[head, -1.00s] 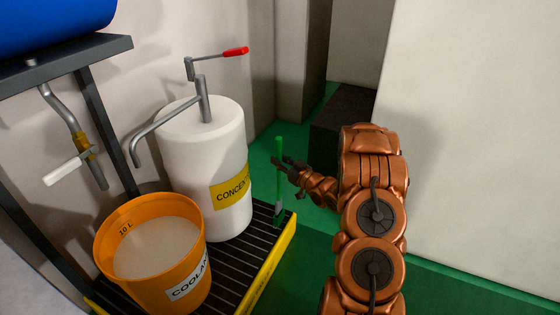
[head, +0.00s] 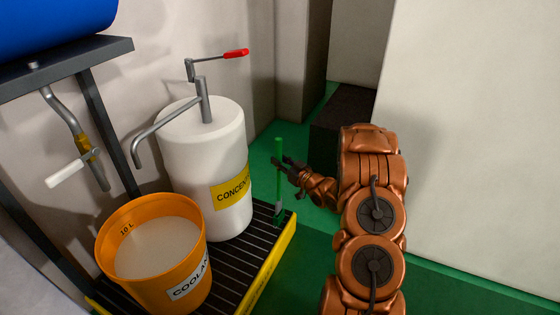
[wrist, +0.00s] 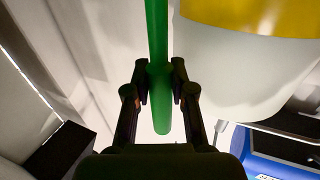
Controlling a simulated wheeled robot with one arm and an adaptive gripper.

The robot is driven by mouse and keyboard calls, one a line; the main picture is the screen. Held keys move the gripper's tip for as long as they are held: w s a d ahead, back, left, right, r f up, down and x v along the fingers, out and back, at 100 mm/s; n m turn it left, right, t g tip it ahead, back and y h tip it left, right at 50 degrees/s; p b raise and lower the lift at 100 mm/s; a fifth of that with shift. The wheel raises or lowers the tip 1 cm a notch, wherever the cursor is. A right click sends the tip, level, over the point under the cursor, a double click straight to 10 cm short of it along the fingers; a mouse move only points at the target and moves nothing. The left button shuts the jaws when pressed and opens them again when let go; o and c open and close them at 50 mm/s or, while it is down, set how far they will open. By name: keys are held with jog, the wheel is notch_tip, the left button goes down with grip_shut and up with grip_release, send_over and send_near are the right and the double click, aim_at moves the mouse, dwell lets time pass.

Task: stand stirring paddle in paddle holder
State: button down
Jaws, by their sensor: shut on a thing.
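A small grey piece (head: 279,206) around the paddle's lower part, at the grate's corner, may be the paddle holder. I cannot tell whether the paddle is seated in it.
A white concentrate drum (head: 218,160) with a crank pump stands left of the paddle. An orange coolant bucket (head: 190,245) stands in front of it on the black, yellow-edged grate (head: 240,262). A blue drum (head: 50,22) lies on a rack. Green floor is free at right.

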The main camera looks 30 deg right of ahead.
jog(key=shift+f+b, duration=0.55)
jog(key=shift+f, duration=2.4)
jog(key=shift+p, duration=0.35)
dwell(1.9)
dwell(0.5)
jog(key=c, duration=0.9)
grip_release()
jog(key=shift+s, duration=0.1)
jog(key=s+d, duration=0.1)
jog(key=s, duration=1)
jog(key=shift+s+d, duration=0.35)
jog(key=shift+d, duration=0.05)
